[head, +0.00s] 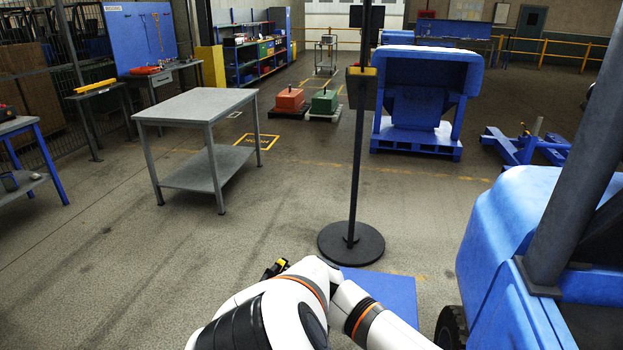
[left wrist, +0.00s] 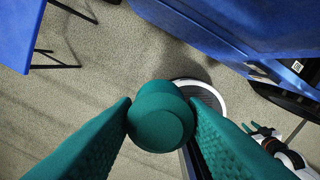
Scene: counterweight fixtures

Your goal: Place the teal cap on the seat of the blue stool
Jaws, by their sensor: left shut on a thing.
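The teal cap (left wrist: 158,118) is a round, stepped piece held between the two teal textured fingers of my left gripper (left wrist: 161,110) in the left wrist view. The blue stool (left wrist: 18,35) shows at the upper left of that view, with a flat blue seat and thin dark legs; the cap is apart from it. In the head view the blue seat (head: 392,290) lies partly behind my white arm, and my left gripper and the cap are hidden. My right gripper (left wrist: 262,133) is small at the right of the wrist view; its opening is unclear.
A dark pole on a round base (head: 351,243) stands just behind the stool. A blue vehicle (head: 490,240) is close on the right. A grey table (head: 195,105) stands at the left. Open floor lies between table and pole.

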